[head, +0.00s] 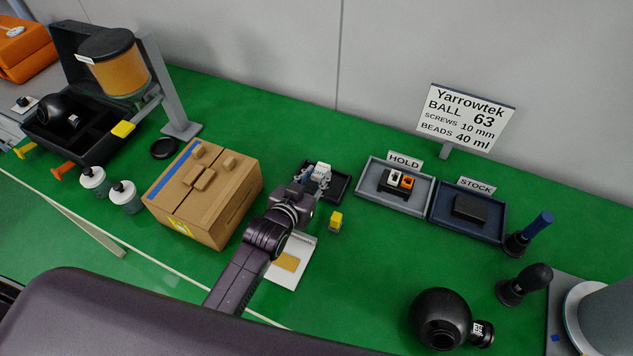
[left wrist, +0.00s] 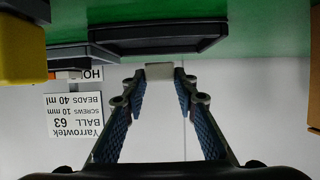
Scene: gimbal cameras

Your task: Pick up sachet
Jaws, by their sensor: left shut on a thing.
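A small white sachet (head: 322,169) with faint print shows at the tip of my left gripper (head: 314,181) in the head view. In the left wrist view, the fingers of the left gripper (left wrist: 159,88) are closed on the pale sachet (left wrist: 159,71), which sits between the fingertips. The gripper is beside and over a small black tray (head: 342,188), which also shows in the left wrist view (left wrist: 155,46). I cannot tell whether the sachet touches the tray. My right gripper is not in view.
A cardboard box (head: 236,204) stands left of my arm. The HOLD tray (head: 372,195) and STOCK tray (head: 467,230) are to the right.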

